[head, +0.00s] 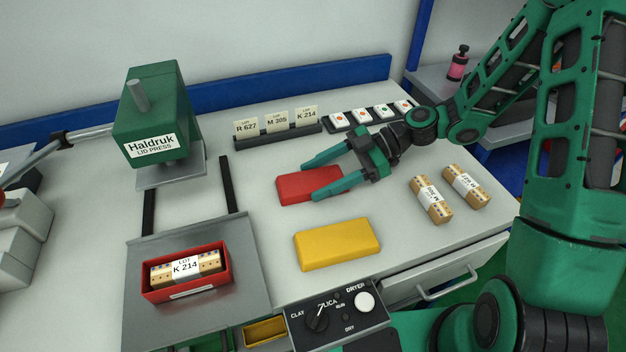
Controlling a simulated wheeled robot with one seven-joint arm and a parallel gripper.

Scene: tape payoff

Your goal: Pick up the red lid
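The red lid (307,184) lies flat on the white bench, to the right of the press rails. My gripper (308,179) reaches in from the right with its green fingers spread apart over the lid. One finger is at the lid's far side and the other crosses its near right corner. The gripper is open and holds nothing. I cannot tell how far the fingertips are above the bench, or whether they touch the lid. A yellow lid (337,244) lies just in front of the red lid.
A red box (187,286) with a labelled roll pack sits on the grey press plate (139,326), left front. The lid press (150,115) stands behind it. Two wrapped packs (430,200) lie to the right. A card rack (279,139) stands behind the red lid. A dial panel (337,313) is in front.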

